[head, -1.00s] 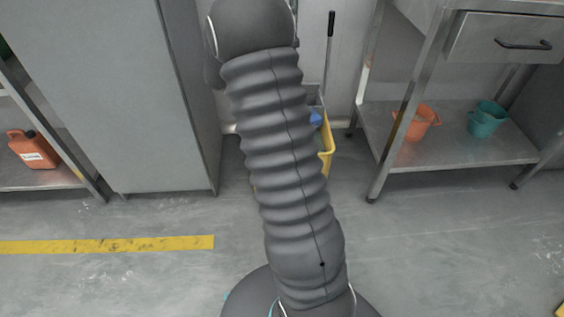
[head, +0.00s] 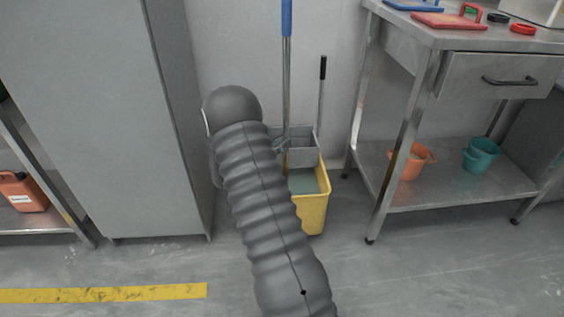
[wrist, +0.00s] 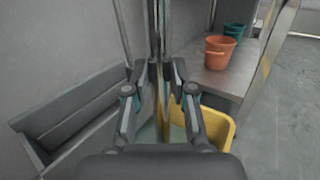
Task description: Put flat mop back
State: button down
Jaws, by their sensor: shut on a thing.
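The flat mop (head: 287,70) stands nearly upright, with a blue upper handle and a metal pole. Its pole runs down to the yellow mop bucket (head: 313,213), beside the grey wringer (head: 302,152). The mop's lower end is hidden behind my arm and the bucket parts. My gripper (head: 282,146) is largely hidden behind my arm in the head view. In the wrist view my gripper (wrist: 158,72) is shut on the metal pole, above the yellow bucket (wrist: 219,126) and right of the wringer (wrist: 70,118).
A thin black-topped handle (head: 322,92) rises beside the wringer. A steel table (head: 440,185) on the right holds orange (head: 411,162) and teal (head: 481,155) buckets on its lower shelf. A grey cabinet (head: 110,130) stands left. The floor in front is open.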

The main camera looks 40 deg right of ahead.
notch_tip(320, 180, down, 7)
jog(key=shift+f+b, duration=0.15)
jog(key=shift+b, duration=0.2)
jog(key=shift+f, duration=0.25)
jog(key=c, duration=1)
grip_release()
jog(key=shift+o, duration=0.2)
jog(key=shift+r, duration=0.1)
